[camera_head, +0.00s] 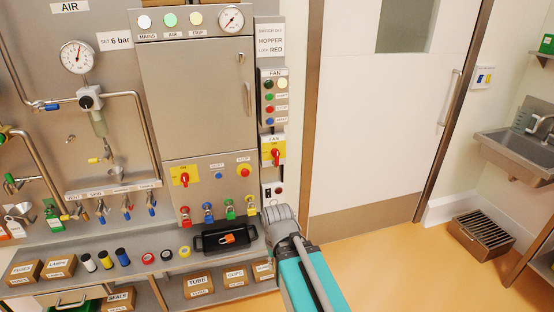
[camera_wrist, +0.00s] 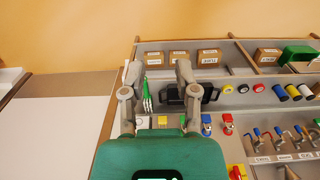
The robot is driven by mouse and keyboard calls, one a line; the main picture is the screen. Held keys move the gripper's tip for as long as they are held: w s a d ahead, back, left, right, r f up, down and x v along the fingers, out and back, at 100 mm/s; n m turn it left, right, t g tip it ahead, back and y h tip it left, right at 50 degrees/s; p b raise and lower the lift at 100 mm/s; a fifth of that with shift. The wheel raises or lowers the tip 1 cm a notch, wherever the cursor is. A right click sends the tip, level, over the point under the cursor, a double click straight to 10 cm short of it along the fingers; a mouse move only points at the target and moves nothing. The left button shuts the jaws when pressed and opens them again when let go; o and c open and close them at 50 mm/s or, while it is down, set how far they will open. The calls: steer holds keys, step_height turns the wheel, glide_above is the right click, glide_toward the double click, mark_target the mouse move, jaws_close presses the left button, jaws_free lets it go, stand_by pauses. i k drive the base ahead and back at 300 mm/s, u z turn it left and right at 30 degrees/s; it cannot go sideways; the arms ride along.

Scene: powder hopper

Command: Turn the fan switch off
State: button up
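The fan switch (camera_head: 275,152) is a red rotary handle on a yellow plate under a FAN label, on the narrow panel right of the grey cabinet. Its handle looks roughly upright, but its exact setting is too small to read. I cannot make it out in the wrist view. My gripper (camera_wrist: 160,72) is open and empty in the wrist view, its two fingers well apart. In the head view only my arm shows, low in front of the panel and below the switch; my fingertips are hidden there.
A similar red-and-yellow switch (camera_head: 184,177) is on the cabinet. Coloured padlocks (camera_head: 208,211) hang below it. A black tray (camera_head: 211,243) with an orange padlock stands on the bench, near my fingers in the wrist view (camera_wrist: 172,98). The white door (camera_head: 375,120) is right; the floor before it is clear.

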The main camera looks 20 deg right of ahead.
mark_target(276, 154)
steer(key=k, duration=1.3)
steer(key=u, duration=0.65)
steer(key=i, duration=1.8)
steer(key=z, duration=0.7)
